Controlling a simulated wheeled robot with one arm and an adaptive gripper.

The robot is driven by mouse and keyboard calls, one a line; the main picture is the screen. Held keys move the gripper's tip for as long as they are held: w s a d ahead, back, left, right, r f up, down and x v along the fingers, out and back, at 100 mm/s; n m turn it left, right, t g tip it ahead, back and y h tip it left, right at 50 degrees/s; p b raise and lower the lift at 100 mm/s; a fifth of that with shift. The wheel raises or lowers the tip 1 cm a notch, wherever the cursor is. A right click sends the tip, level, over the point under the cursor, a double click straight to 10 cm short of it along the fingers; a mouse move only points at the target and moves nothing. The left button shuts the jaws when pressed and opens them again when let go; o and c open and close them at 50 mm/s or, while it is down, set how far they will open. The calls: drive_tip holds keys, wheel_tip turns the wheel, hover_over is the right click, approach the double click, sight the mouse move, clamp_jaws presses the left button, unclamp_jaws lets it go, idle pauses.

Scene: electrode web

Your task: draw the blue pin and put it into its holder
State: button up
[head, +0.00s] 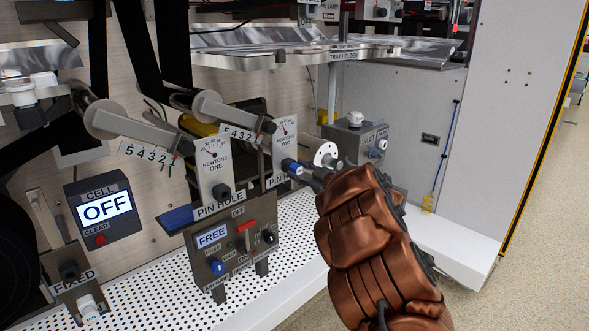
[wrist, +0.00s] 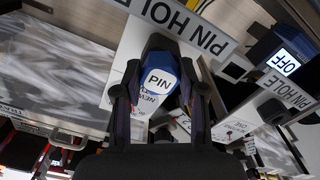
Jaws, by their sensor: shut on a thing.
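The blue pin (head: 290,165) has a blue head and sits at the right-hand gauge plate, above a partly covered PIN HOLE label (head: 277,181). In the wrist view the pin (wrist: 160,80) shows its white end marked PIN. My gripper (head: 305,171) is shut on the pin head; in the wrist view its dark fingers (wrist: 164,88) flank it on both sides. The pin's far end is hidden, so I cannot tell how deep it sits. Another PIN HOLE label (head: 220,205) is under the left gauge plate (head: 214,168). I cannot make out which part is the pin's holder.
A control box reading FREE (head: 212,237), with a red lever (head: 246,227), stands below the gauges. A CELL display (head: 103,207) reads OFF at left. A tray shelf (head: 290,58) is above. A grey box (head: 355,145) stands behind my gripper. Open floor is at right.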

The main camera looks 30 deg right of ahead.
clamp_jaws()
drive_tip(key=shift+p+v, duration=0.5)
drive_tip(key=shift+v, duration=0.3)
idle(0.5)
drive_tip(key=shift+p+v, duration=0.6)
drive_tip(key=shift+v, duration=1.1)
